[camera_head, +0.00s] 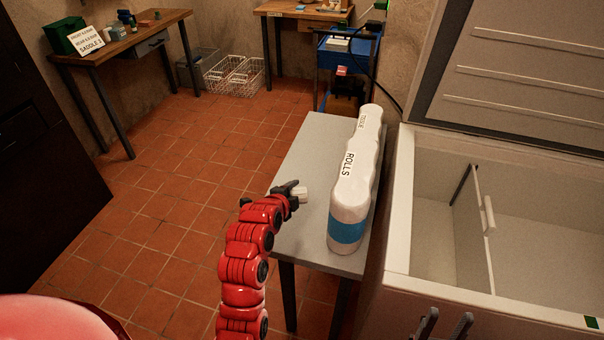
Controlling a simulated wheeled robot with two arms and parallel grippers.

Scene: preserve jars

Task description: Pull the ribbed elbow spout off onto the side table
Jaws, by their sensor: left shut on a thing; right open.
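The side table (306,163) is a narrow grey-topped table in the middle of the head view. My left gripper (294,193) is over its left edge, shut on a small white piece (301,194). This piece may be the elbow spout, but its ribs and bend are too small to make out. I cannot tell whether it touches the tabletop. My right gripper (444,325) shows only as two dark fingers, apart and empty, at the bottom edge in front of the white chest.
A long white pack marked ROLLS (355,180) with a blue band lies along the table's right side. An open white chest (397,225) stands close on the right. A blue cart (348,45) and wire baskets (235,75) are behind. Tiled floor is clear on the left.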

